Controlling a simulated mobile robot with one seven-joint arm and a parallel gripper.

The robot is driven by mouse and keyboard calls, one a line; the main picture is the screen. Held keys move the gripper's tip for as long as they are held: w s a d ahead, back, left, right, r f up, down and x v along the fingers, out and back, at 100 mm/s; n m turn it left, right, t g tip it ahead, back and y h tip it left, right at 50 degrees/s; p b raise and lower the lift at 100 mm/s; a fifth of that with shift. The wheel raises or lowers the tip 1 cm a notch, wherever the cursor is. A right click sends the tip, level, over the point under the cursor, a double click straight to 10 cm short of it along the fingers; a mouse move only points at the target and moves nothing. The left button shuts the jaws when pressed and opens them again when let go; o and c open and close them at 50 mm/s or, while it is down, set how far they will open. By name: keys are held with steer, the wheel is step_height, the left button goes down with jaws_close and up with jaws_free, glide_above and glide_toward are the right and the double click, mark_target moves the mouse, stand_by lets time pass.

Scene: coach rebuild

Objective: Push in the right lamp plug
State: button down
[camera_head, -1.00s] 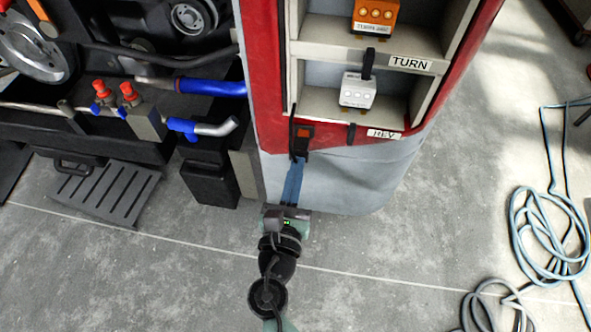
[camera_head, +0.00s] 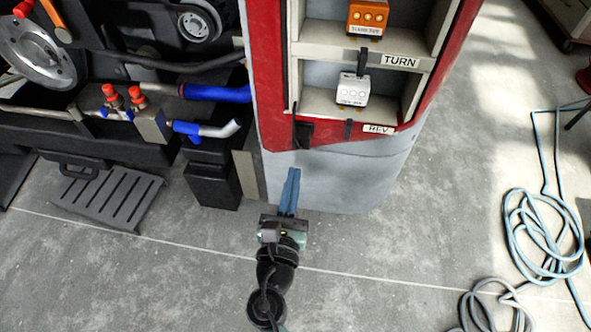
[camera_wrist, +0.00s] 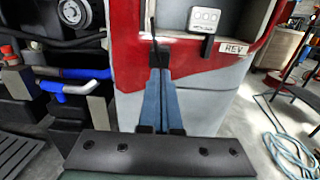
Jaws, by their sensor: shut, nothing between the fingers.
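A small dark fitting (camera_head: 304,134) sits on the red lower edge of the rear corner panel, with a black cable (camera_head: 296,105) running down to it. I cannot tell how deep any plug sits in it. A second short black piece (camera_head: 349,129) hangs on the shelf edge to its right, below the white REV lamp box (camera_head: 351,90). My gripper (camera_head: 292,171) is shut and empty, its blue fingers together, below and apart from the dark fitting. In the wrist view the fingertips (camera_wrist: 160,72) point at the fitting and partly hide it.
An orange lamp box (camera_head: 367,18) stands on the upper shelf above the TURN label (camera_head: 400,61). Engine parts and blue-ended pipes (camera_head: 205,129) crowd the left. A blue hose coil (camera_head: 545,235) lies on the right floor.

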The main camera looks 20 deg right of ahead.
steer(key=v, duration=0.7)
steer(key=shift+f, duration=0.15)
steer(key=shift+s, duration=0.15)
steer(key=w+a+r+m+t+y, duration=0.15)
steer(key=w+r+m, duration=0.25)
steer(key=r+m, duration=0.5)
steer(key=w+a+r+m+t, duration=0.1)
steer(key=w+r+m+t, duration=0.15)
steer(key=r+m, duration=0.65)
steer(key=w+a+r+m+t+y, duration=0.1)
steer(key=w+r+m, duration=0.3)
steer(key=r, duration=1)
steer(key=s+a+r+m+t+y, duration=0.2)
steer(key=s+r+t+y, duration=0.15)
steer(key=r, duration=0.45)
steer(key=s+a+r+m+t+y, duration=0.2)
steer(key=s+a+r+m, duration=0.15)
steer(key=r, duration=0.45)
steer(key=s+a+r+m+t+y, duration=0.1)
steer(key=s+r+m+t+y, duration=0.2)
steer(key=r, duration=0.4)
step_height(320, 180, up, 17)
steer(key=n+g+p, duration=0.1)
steer(key=p, duration=1.7)
steer(key=shift+w+h, duration=0.25)
steer(key=shift+h, duration=0.15)
